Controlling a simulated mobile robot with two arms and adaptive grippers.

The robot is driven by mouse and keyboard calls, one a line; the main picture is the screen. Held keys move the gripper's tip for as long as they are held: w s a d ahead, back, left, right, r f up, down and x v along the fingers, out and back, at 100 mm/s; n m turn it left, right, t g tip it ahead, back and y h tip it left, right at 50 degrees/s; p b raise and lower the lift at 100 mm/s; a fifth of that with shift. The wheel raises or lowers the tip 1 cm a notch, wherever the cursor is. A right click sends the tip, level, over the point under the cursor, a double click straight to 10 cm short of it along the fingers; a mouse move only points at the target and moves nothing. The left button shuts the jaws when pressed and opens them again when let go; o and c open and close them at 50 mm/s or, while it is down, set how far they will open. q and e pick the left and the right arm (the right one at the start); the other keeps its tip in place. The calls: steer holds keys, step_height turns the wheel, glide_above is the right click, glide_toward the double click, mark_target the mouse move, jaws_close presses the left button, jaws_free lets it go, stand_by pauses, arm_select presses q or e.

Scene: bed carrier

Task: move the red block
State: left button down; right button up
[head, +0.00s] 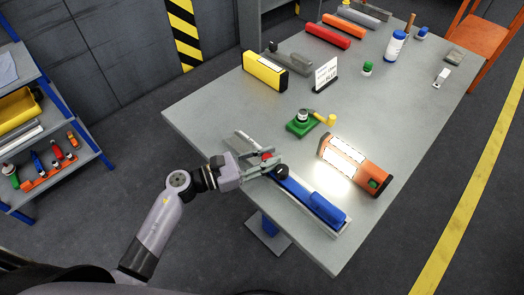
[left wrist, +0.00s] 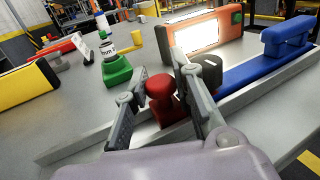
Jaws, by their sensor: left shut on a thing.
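The red block (left wrist: 163,98), with a rounded knob on top, sits between the two fingers of my left gripper (left wrist: 160,92) in the left wrist view. The fingers are shut on it, one at each side. In the head view only a small bit of the red block (head: 266,156) shows at the tip of my left gripper (head: 263,164); the fingers hide the rest. It is at a pale metal rail (head: 243,143) near the table's front edge. Whether it touches the rail is unclear. My right gripper is not in view.
A blue piece with a raised handle (head: 327,209) lies along the same rail, to the right. An orange lamp (head: 370,177) and a green-based device (head: 301,128) stand behind. A yellow block (head: 265,71) and a long red piece (head: 328,36) lie further back. The table middle (head: 235,110) is clear.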

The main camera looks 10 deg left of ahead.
arm_select(q)
steer(key=shift+w+a, duration=0.15)
steer(key=shift+a, duration=0.1)
steer(key=c, duration=1.6)
jaws_free()
steer(key=shift+w+a, duration=0.1)
steer(key=shift+o, duration=1.2)
